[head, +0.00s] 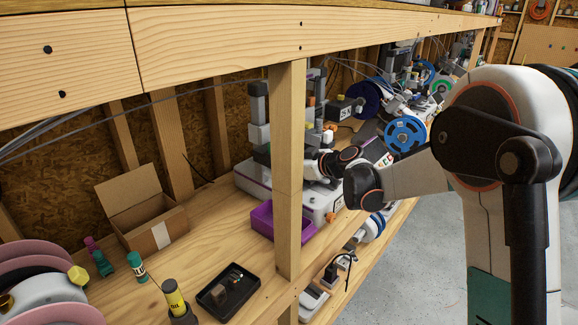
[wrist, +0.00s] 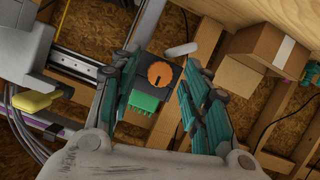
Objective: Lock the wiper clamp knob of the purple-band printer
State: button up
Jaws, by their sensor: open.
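In the wrist view, the orange scalloped knob (wrist: 160,74) sits on a dark block, with a dark mark on its face. A green comb-like wiper piece (wrist: 144,103) is beside it. My gripper (wrist: 160,60) is open, with one teal-padded finger on each side of the knob and a gap to both; I cannot tell how far away it is in depth. In the head view, my arm reaches past the wooden post to a grey and white printer (head: 253,183). The post and my arm hide much of it, and I cannot make out the knob or a clear purple band there.
A wooden post (head: 288,165) stands in front of the printer. A purple bin (head: 266,222), a black tray (head: 228,290) and an open cardboard box (head: 155,232) are on the bench; the box also shows in the wrist view (wrist: 265,58). More printers and spools stand farther back.

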grip_shut()
jog(key=shift+m, duration=0.3)
jog(key=shift+w+d+f+m+g+y+b, duration=0.15)
jog(key=shift+m+g+y, duration=0.75)
jog(key=shift+m, duration=1.15)
jog(key=shift+w+d+f+m+g+y+b, duration=0.1)
jog(key=shift+m+g+y+b, duration=0.4)
jog(key=shift+m+y, duration=1.2)
jog(key=shift+w+d+f+m+g+y, duration=0.15)
jog(key=shift+m+g+y, duration=0.6)
jog(key=shift+m, duration=1.7)
